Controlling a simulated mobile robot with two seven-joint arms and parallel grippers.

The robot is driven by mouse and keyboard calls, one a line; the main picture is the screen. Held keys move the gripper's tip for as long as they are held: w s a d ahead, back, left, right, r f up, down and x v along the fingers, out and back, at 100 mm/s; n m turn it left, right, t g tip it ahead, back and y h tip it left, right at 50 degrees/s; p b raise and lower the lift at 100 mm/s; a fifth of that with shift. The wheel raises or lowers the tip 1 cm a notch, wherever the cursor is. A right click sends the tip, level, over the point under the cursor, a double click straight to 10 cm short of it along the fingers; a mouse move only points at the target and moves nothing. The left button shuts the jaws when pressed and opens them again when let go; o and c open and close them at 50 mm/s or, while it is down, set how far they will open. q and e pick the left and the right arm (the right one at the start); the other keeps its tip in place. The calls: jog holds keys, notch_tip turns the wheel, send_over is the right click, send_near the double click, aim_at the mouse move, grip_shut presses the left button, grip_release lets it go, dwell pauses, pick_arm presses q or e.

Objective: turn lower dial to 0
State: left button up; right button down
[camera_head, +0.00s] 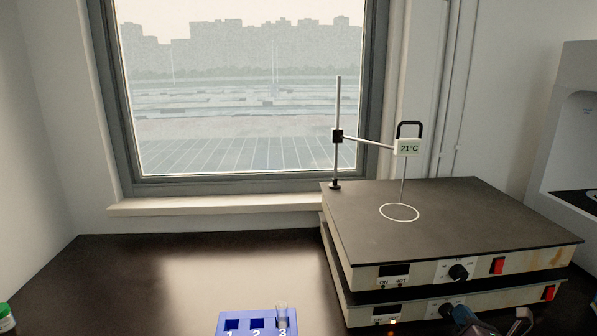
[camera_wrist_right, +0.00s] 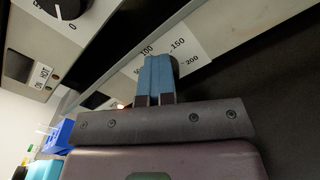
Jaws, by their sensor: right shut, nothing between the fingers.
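Two hot plates are stacked on the dark bench. The lower unit (camera_head: 362,314) has a front panel with a dial scale (camera_wrist_right: 185,50) marked 100, 150 and 200 in the right wrist view. My right gripper (camera_head: 460,312) is at this panel, its blue fingers (camera_wrist_right: 158,76) shut together with nothing between them. The fingertips overlap the lower dial's place, so the dial is mostly hidden. I cannot tell its setting or whether the fingers touch it. The upper dial (camera_head: 458,272) is black and shows just above; it also appears in the right wrist view (camera_wrist_right: 68,6). My left gripper is out of view.
The upper plate top (camera_head: 480,215) carries a stand with a 21°C temperature display (camera_head: 408,147). Red switches (camera_head: 498,265) sit right of the dials. A blue numbered rack (camera_head: 243,322) with a tube in slot 3 stands at the front.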

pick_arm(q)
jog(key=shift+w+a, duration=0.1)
pick_arm(e)
jog(key=shift+w+a+r, duration=0.3)
jog(key=shift+a+r, duration=0.4)
jog(key=shift+a, duration=0.05)
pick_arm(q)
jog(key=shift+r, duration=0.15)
pick_arm(e)
jog(key=shift+d+r+p, duration=0.25)
jog(key=shift+r+p, duration=0.1)
jog(key=shift+r, duration=0.1)
jog(key=shift+s+a, duration=0.15)
jog(key=shift+s, duration=0.3)
jog(key=shift+s+f, duration=0.1)
jog(key=shift+s, duration=0.25)
jog(key=s, duration=0.2)
jog(key=shift+s+d+f, duration=0.25)
jog(key=shift+s+d, duration=0.1)
jog(key=shift+s, duration=0.6)
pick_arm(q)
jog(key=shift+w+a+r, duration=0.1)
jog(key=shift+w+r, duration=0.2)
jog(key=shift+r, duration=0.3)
pick_arm(e)
jog(key=shift+d, duration=0.1)
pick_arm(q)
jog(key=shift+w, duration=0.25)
pick_arm(e)
jog(key=shift+f, duration=0.1)
